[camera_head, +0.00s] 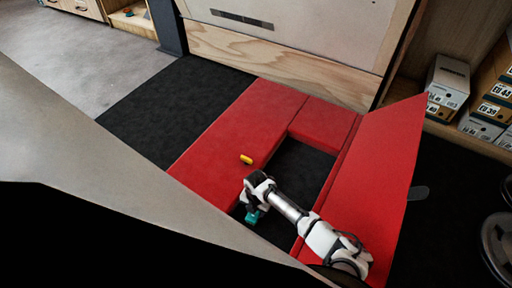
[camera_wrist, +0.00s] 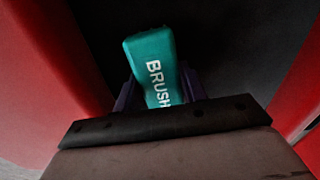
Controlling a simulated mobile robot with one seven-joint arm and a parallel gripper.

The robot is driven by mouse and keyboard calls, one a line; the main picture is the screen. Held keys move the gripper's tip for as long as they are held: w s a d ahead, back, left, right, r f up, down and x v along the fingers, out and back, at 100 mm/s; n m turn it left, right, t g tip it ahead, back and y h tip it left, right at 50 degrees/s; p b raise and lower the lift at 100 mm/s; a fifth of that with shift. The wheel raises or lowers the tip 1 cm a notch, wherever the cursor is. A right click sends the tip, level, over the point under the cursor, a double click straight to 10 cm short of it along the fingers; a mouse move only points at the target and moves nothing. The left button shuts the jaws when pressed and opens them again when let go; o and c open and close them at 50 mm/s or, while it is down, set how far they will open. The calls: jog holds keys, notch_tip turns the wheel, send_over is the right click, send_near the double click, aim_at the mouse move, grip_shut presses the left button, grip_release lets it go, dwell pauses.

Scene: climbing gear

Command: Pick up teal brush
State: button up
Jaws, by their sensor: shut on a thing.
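The teal brush (camera_wrist: 152,62) has white lettering reading "BRUSH" and sits between the two dark fingers of my gripper (camera_wrist: 160,92) in the wrist view. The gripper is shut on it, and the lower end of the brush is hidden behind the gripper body. In the head view the brush (camera_head: 253,217) shows as a small teal piece below my gripper (camera_head: 250,207), over the dark opening between the red pads. I cannot tell whether the brush touches the surface beneath.
Red pads (camera_head: 225,130) surround the dark opening (camera_head: 300,172), and a red panel (camera_head: 375,180) stands tilted at its right. A small yellow object (camera_head: 246,159) lies on the left pad. Shoe boxes (camera_head: 447,82) sit on shelves at the right. Dark matting (camera_head: 160,105) lies clear at left.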

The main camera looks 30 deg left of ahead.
notch_tip(320, 180, up, 20)
jog(key=p, duration=0.6)
